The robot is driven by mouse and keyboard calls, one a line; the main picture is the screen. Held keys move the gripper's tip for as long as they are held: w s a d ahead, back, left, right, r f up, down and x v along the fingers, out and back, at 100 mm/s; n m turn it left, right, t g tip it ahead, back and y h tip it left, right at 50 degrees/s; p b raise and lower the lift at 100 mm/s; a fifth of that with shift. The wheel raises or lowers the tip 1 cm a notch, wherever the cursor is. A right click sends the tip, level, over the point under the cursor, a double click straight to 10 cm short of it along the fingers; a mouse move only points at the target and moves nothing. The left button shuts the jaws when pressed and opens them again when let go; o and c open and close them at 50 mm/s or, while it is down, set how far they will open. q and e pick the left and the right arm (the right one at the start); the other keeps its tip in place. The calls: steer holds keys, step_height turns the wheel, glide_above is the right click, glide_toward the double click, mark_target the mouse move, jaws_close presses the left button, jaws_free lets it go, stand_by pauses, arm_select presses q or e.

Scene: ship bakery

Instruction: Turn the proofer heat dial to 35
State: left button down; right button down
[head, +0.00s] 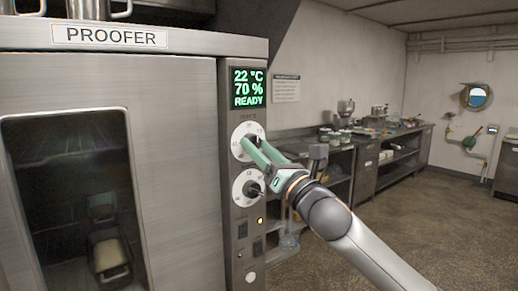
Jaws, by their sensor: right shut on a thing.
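The proofer (170,90) fills the left side of the head view. Its narrow control panel has a green display (248,87) reading 22 °C, 70 %, READY. Below the display is the upper white dial (236,134), with small marks around its rim. My right gripper (250,145) comes in from the lower right, its green fingers shut on the knob of this dial. The fingers hide most of the knob, so I cannot read its setting. A lower white dial (241,188) with a black knob is just beneath, apart from the fingers. My left gripper is out of view.
The proofer's glass door (70,170) is shut, with a tin (110,257) inside. Counters (365,153) with bakery items run along the back wall. The floor (450,220) at right is clear.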

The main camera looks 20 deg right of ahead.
steer(key=shift+m, duration=0.3)
steer(key=m+g+h, duration=0.1)
steer(key=m+h, duration=0.1)
steer(key=m, duration=0.4)
steer(key=m+g+h, duration=0.1)
steer(key=m+h, duration=0.2)
steer(key=m, duration=0.4)
steer(key=m+h, duration=0.2)
steer(key=m, duration=0.5)
steer(key=shift+s+a+r+g+h, duration=0.15)
steer(key=shift+a+r+g+h, duration=0.2)
steer(key=shift+a+g+h, duration=0.05)
steer(key=m+g, duration=0.1)
steer(key=m, duration=0.2)
steer(key=shift+m, duration=0.3)
steer(key=m, duration=0.1)
steer(key=m+g, duration=0.1)
steer(key=shift+r+m+g+y, duration=0.2)
steer(key=shift+m+g+y, duration=0.1)
steer(key=shift+m+y, duration=0.1)
steer(key=m+g+y, duration=0.1)
steer(key=m, duration=0.1)
steer(key=shift+d+m, duration=0.1)
steer(key=shift+m, duration=0.3)
steer(key=shift+d+r+m+g+y, duration=0.1)
steer(key=shift+m+g+y, duration=0.75)
steer(key=shift+m, duration=0.75)
